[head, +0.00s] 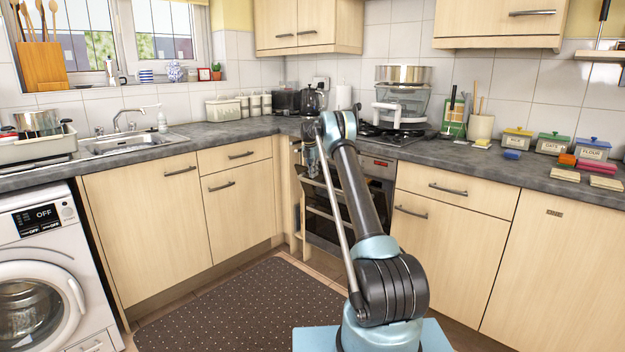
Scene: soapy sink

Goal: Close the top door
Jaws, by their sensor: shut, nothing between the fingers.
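The built-in oven (378,188) stands under the hob, near the corner of the counter. Its top door (322,190) shows left of my arm as a slanted panel that appears to stand out from the oven front. My arm hides part of it, so I cannot tell how far open it is. My gripper (309,166) is small and dark at the far end of my arm, by the door's upper left part. It is shut and holds nothing. I cannot tell whether it touches the door.
Base cupboards (235,205) stand left of the oven, and more cupboards (450,240) stand right. A pan and glass steamer (400,100) sit on the hob above. A dark dotted mat (240,310) covers clear floor. A washing machine (42,270) is far left.

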